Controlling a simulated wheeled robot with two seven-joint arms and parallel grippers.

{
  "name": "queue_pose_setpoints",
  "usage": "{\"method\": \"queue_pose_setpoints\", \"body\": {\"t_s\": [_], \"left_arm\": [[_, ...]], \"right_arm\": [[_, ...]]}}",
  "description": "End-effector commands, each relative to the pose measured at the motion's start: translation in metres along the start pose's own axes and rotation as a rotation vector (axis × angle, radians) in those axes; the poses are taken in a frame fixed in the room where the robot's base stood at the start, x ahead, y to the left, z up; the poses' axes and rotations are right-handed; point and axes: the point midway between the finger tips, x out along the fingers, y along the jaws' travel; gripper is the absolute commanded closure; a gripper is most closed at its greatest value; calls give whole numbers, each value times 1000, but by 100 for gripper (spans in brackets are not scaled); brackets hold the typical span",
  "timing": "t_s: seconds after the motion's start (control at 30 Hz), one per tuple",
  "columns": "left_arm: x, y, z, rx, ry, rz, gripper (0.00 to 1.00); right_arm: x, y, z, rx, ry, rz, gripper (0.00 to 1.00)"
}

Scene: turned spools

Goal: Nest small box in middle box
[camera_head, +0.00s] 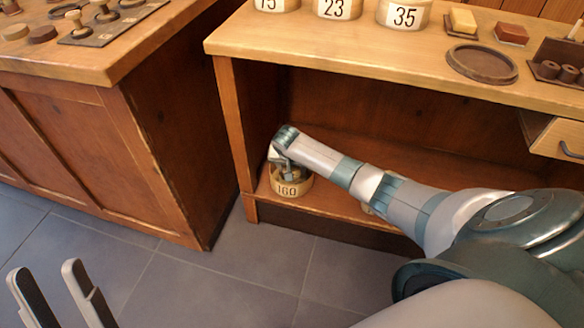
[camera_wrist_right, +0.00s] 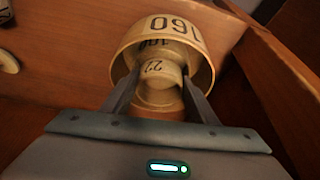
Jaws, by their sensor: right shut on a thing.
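The large round box marked 160 (camera_head: 288,188) stands on the low shelf under the bench. The right wrist view looks into this open box (camera_wrist_right: 172,27), where a pale middle box marked 100 (camera_wrist_right: 153,43) shows inside. My right gripper (camera_wrist_right: 162,82) is shut on the small pale box marked 22 (camera_wrist_right: 153,67), holding it at the middle box. I cannot tell whether the small box rests on its floor. In the head view my right gripper (camera_head: 282,158) is low at the large box and partly hides the inside. My left gripper (camera_head: 60,295) is open and empty over the floor.
The bench's side panel (camera_head: 236,130) stands close to the left of the right gripper. Boxes marked 23 (camera_head: 338,8) and 35 (camera_head: 404,14) and a round dark tray (camera_head: 482,63) are on the bench top. A drawer (camera_head: 560,138) sticks out at right.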

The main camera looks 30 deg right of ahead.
Motion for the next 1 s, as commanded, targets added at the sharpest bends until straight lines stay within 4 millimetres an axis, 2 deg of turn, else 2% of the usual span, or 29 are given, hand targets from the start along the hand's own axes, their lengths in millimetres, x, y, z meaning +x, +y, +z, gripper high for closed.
{"method": "queue_pose_setpoints", "body": {"t_s": [0.97, 1.0], "left_arm": [[5, 0, -3, 0, 1, -1, 61], [5, 0, -3, 0, 1, -1, 61]], "right_arm": [[8, 2, 7, -3, -7, 7, 68], [8, 3, 7, -3, -7, 7, 40]]}}
